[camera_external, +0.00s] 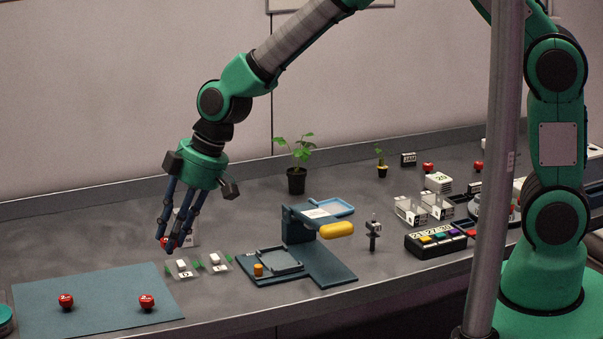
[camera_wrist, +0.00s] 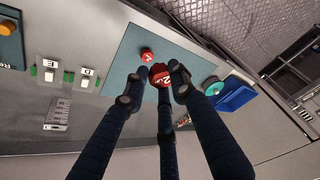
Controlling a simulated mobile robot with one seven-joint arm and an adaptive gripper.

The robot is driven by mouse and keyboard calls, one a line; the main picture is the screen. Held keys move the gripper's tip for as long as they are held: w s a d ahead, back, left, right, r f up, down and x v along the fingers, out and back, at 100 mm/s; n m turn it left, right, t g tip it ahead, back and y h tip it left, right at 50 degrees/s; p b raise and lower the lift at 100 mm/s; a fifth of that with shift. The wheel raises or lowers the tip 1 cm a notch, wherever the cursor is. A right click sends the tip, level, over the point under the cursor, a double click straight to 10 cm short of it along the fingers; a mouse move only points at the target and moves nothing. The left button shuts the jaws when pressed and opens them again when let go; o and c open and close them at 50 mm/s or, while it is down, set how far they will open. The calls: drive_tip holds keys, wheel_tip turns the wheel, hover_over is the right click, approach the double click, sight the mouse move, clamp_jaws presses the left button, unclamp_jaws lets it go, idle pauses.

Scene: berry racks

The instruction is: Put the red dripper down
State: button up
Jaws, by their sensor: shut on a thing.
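My gripper (camera_external: 172,238) is shut on a red dripper (camera_external: 164,241) and holds it above the counter, behind the back right corner of the blue-green mat (camera_external: 100,275). In the wrist view the held red dripper (camera_wrist: 160,77) shows a white "2" between my fingertips (camera_wrist: 162,80); the fingers partly cover it. Two more red drippers sit on the mat, one on the left (camera_external: 66,301) and one on the right (camera_external: 147,302). One red dripper on the mat (camera_wrist: 147,56) also shows in the wrist view.
A blue press with a yellow handle (camera_external: 337,230) and a potted plant (camera_external: 297,180) are farther right. A white card (camera_external: 190,228) stands behind my fingers. The mat's middle is clear.

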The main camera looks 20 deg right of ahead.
wheel_tip(320, 180, down, 11)
drive_tip(key=s+a, duration=0.2)
drive_tip(key=s, duration=0.1)
drive_tip(key=shift+w, duration=0.1)
idle(0.4)
drive_tip(key=p, duration=0.1)
hover_over(92, 324)
drive_tip(key=d, duration=0.2)
drive_tip(key=shift+s+f, duration=0.2)
drive_tip(key=shift+f, duration=0.5)
drive_tip(key=shift+f, duration=0.1)
drive_tip(key=shift+f, duration=1.7)
drive_tip(key=shift+f, duration=0.15)
